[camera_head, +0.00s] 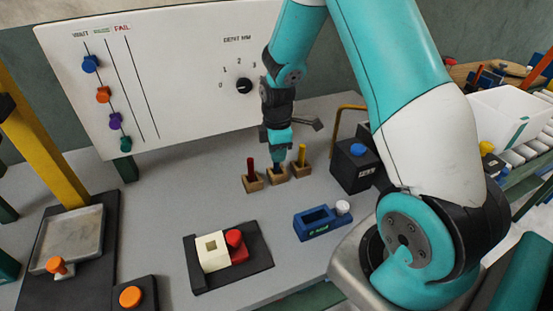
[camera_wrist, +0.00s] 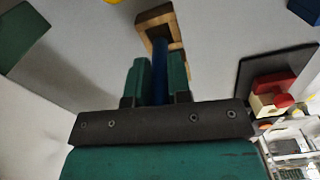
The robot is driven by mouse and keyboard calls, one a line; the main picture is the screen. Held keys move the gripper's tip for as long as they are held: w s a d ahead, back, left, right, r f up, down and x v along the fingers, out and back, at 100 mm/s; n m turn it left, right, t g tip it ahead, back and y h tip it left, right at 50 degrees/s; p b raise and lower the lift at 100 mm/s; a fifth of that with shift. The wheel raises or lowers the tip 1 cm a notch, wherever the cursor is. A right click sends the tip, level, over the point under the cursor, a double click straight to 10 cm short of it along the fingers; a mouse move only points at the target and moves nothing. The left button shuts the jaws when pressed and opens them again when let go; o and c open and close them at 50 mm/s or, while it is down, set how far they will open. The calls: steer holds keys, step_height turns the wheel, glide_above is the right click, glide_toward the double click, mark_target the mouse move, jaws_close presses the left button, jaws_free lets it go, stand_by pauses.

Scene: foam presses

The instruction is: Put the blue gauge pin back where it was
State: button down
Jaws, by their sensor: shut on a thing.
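My gripper (camera_head: 281,153) points down over the middle of three small wooden blocks. In the wrist view its teal fingers (camera_wrist: 158,80) are shut on the blue gauge pin (camera_wrist: 161,62). The pin's far end overlaps the middle wooden block (camera_head: 275,176), which also shows in the wrist view (camera_wrist: 143,20). I cannot tell how deep the pin sits in the block's opening. The left block (camera_head: 253,185) holds an upright red pin (camera_head: 250,165). The right block (camera_head: 303,173) holds an upright yellow pin (camera_head: 302,153). The fingers largely hide the blue pin in the head view.
A black box with a blue button (camera_head: 357,150) stands close right of the blocks. A blue fixture (camera_head: 312,226) and a black plate with cream and red blocks (camera_head: 258,262) lie in front. A white panel (camera_head: 165,70) stands behind. The bench left of the blocks is clear.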

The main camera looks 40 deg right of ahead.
mark_target(277, 169)
steer(key=shift+f, duration=1.55)
steer(key=shift+f, duration=0.2)
steer(key=c, duration=1.1)
jaws_free()
steer(key=shift+r, duration=0.1)
steer(key=shift+o, duration=0.2)
steer(key=shift+r, duration=0.1)
step_height(277, 169, up, 11)
steer(key=shift+w+r+b, duration=0.1)
steer(key=shift+b, duration=0.7)
steer(key=s+a+r+m+y, duration=0.1)
steer(key=s+a+r+m, duration=0.1)
steer(key=s+a+r, duration=0.45)
steer(key=s+a+r+m+y, duration=0.1)
steer(key=s+a+r, duration=0.2)
steer(key=a, duration=0.6)
steer(key=s+a+r+m+y, duration=0.2)
steer(key=s+a, duration=0.5)
steer(key=s, duration=0.6)
steer(key=shift+r+m, duration=0.25)
steer(key=shift+m, duration=0.25)
